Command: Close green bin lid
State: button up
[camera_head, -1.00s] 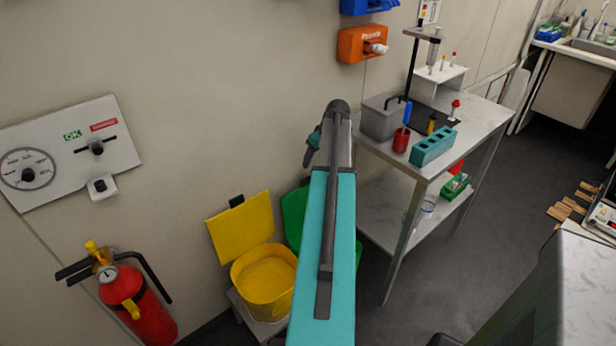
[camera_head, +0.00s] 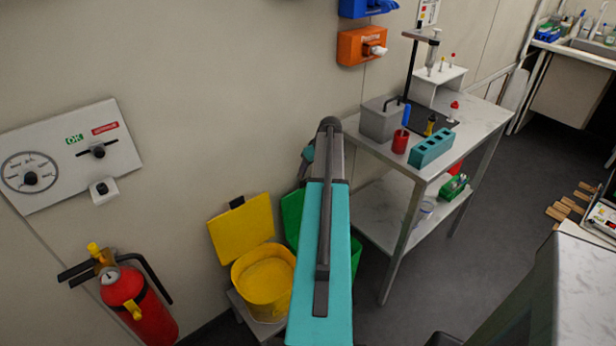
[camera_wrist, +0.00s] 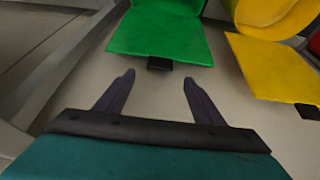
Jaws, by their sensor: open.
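The green bin's lid (camera_wrist: 158,36) stands open, with a dark tab (camera_wrist: 160,64) on its edge. In the head view the green lid (camera_head: 292,212) shows beside the wall, and my arm hides much of the bin. The green bin's rounded body (camera_wrist: 172,5) is cut off at the top of the wrist view. My gripper (camera_wrist: 157,79) is open and empty. Its two dark fingers point toward the tab edge of the lid, spread to either side of the tab in the picture, with a visible gap between fingertips and lid.
A yellow bin (camera_head: 264,283) with its lid (camera_head: 241,228) open stands just left of the green one. A red fire extinguisher (camera_head: 136,303) is further left. A steel table (camera_head: 390,163) with lab items stands to the right. The wall is close behind the bins.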

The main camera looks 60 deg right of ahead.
jog(key=a+p+x, duration=0.1)
jog(key=x, duration=0.6)
jog(key=shift+d+f, duration=0.2)
jog(key=shift+d, duration=0.35)
